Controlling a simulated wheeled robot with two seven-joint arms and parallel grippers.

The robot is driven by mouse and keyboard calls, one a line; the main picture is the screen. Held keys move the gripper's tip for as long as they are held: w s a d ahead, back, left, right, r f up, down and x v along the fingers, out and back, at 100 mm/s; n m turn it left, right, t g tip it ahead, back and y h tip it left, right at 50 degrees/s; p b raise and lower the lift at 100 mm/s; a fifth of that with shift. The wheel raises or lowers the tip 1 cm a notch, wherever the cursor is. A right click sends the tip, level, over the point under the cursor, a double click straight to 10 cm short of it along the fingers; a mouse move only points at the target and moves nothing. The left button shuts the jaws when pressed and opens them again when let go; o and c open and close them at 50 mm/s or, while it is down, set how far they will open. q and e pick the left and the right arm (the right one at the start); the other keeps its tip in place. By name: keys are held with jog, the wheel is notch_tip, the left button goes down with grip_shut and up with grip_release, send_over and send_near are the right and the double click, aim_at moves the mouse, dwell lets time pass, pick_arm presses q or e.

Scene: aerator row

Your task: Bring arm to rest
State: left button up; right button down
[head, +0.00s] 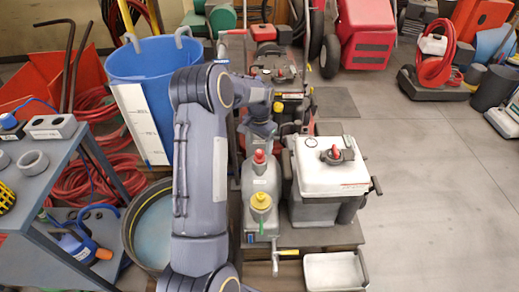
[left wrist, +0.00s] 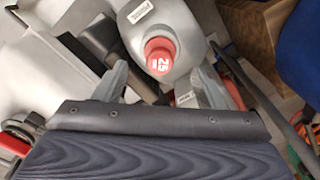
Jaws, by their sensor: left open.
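My left arm rises through the middle of the head view and bends over to the right. My left gripper (head: 264,130) is beyond the grey jug (head: 260,180), close to its red cap (head: 259,157); its fingers are hard to make out there. In the left wrist view the gripper (left wrist: 166,90) is open, its two fingers apart. I see nothing held, and cannot tell whether a finger touches the jug. My right gripper is not in view.
A white-lidded grey box (head: 330,170) stands right of the jug. A yellow cap (head: 261,201) shows nearer me. A blue bucket (head: 150,70) and grey bench (head: 50,160) are left. Machines (head: 275,65) stand behind. The floor at right (head: 430,190) is clear.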

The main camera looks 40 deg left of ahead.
pick_arm(q)
jog(key=shift+r, duration=1.8)
jog(key=s+d+r+n+t+h, duration=0.1)
jog(key=s+d+r+t+h, duration=0.15)
jog(key=s+d+r, duration=1.15)
jog(key=s+d+n+t+h, duration=0.1)
jog(key=s+d+t, duration=0.1)
jog(key=s+d, duration=0.4)
jog(key=s+d+t, duration=0.1)
jog(key=s+d, duration=0.2)
jog(key=s, duration=0.6)
notch_tip(320, 180, up, 17)
jog(key=p, duration=1.7)
jog(key=shift+w+f+p, duration=0.15)
jog(key=shift+w+p, duration=0.05)
jog(key=shift+p, duration=0.2)
jog(key=shift+d, duration=0.1)
